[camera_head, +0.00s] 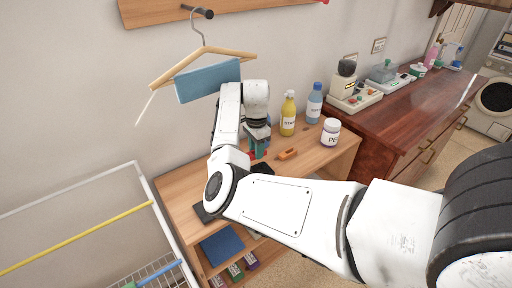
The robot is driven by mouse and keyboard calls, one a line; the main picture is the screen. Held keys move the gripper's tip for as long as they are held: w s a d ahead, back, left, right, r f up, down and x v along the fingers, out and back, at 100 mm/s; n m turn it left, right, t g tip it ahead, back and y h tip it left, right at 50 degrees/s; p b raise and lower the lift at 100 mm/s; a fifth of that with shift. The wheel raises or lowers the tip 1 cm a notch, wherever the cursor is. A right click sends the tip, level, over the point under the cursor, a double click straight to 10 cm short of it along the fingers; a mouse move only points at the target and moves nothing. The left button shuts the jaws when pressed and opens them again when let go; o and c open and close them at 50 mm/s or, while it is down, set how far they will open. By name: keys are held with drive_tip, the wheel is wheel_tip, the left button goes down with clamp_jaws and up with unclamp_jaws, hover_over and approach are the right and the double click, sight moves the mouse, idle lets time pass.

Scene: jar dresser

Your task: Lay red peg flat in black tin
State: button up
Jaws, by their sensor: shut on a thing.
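My gripper (258,146) is low over the dresser top, below the white wrist. Small patches of red, green and blue show at its fingertips. The red bit (265,153) looks like the red peg, though it is too small to tell its tilt. A black thing (262,168), mostly hidden behind my arm, lies just below the gripper in the picture and may be the black tin. I cannot see inside it or tell whether the peg touches it.
An orange piece (288,154) lies right of the gripper. A white jar (331,132), a yellow bottle (288,114) and a blue bottle (314,103) stand farther right. A hanger with a blue cloth (207,81) hangs above. A drying rack (80,235) stands left.

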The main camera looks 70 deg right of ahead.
drive_tip(key=shift+f+b, duration=1.3)
drive_tip(key=shift+f, duration=1.45)
drive_tip(key=o, duration=1.1)
drive_tip(key=shift+r, duration=0.1)
wheel_tip(320, 180, up, 7)
drive_tip(key=p, duration=0.3)
drive_tip(key=shift+p, duration=0.4)
